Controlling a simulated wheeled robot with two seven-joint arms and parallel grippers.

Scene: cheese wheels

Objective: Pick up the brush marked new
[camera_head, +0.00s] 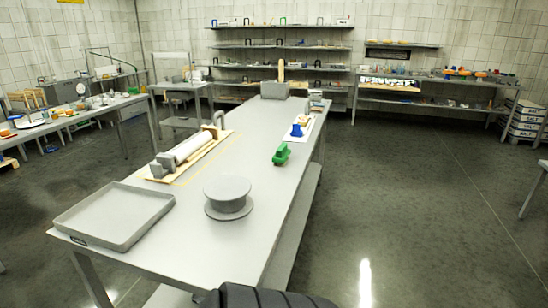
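A green object (281,154), perhaps a brush, lies on the right side of the long grey table (245,255). A blue object (297,131), perhaps also a brush, is on a white sheet or board behind it. Both are too small to identify for sure, and I cannot read the word "new" on either. Neither of my grippers is in view. A dark ribbed part at the bottom edge looks like my own body.
A grey tray (70,225) is at the table's near left corner. A grey round stand (228,190) is right of it. A pale roller on a wooden board (157,179) lies behind. Shelves (250,67) line the back wall. Open floor (425,215) is on the right.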

